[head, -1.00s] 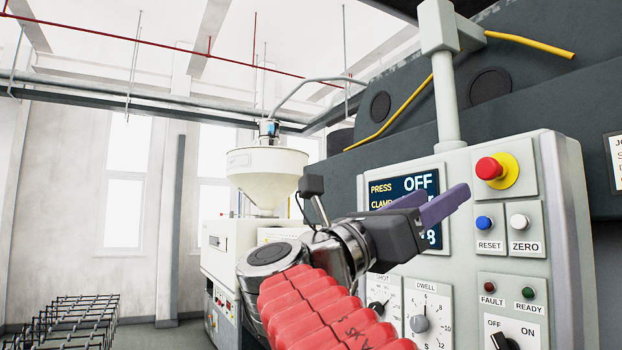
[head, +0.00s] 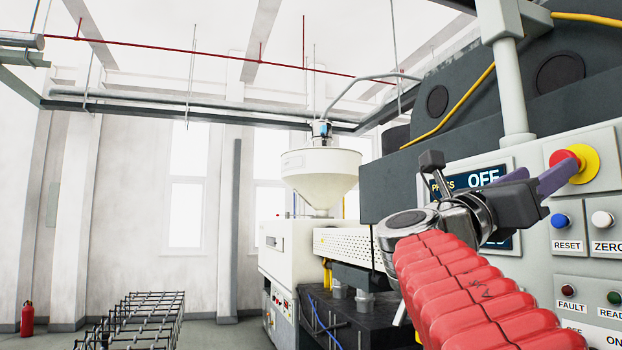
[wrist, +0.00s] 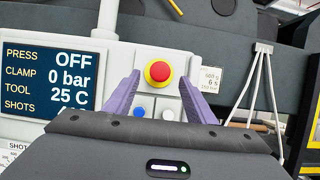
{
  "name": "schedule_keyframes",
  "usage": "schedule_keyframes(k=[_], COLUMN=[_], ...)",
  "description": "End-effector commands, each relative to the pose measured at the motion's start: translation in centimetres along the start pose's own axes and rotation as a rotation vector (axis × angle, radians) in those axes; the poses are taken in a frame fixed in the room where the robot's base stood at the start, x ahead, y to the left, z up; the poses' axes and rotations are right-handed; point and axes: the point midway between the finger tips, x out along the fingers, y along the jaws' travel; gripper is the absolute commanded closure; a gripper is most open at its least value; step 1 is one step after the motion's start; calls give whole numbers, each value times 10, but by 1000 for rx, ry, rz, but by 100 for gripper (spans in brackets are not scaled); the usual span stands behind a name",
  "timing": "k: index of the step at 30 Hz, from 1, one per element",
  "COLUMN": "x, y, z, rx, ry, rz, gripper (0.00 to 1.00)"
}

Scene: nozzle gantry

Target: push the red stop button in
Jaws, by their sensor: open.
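The red stop button (head: 564,158) sits on a round yellow base on the grey control panel, at the right of the head view. In the wrist view the red stop button (wrist: 158,71) shows whole, between and beyond the fingertips. My gripper (head: 541,178) is open and empty, its purple fingers pointing at the panel. In the head view one finger overlaps the button's lower edge; I cannot tell from this whether they touch. In the wrist view my gripper (wrist: 160,82) has a finger on each side of the button's line.
Below the stop button are the blue RESET button (head: 560,220) and white ZERO button (head: 602,218). The display (wrist: 48,78) reads PRESS OFF. FAULT (head: 567,290) and READY (head: 614,297) lamps sit lower. A wire rack (head: 140,318) stands on the floor at left.

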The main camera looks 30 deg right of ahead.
Motion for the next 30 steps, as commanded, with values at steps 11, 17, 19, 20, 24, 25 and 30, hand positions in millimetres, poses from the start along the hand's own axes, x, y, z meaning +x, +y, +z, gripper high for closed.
schedule_keyframes(k=[11,17,19,20,24,25,30], x=[39,47,48,48,48,48,47], y=[-1,0,0,0,0,0,0], z=[0,0,0,0,0,0,0], rx=[-1,-1,0,0,0,0,0], ry=[0,0,0,0,0,0,0], rz=[-3,0,0,0,1,1,1], gripper=[50,50,50,50,50,50,62])
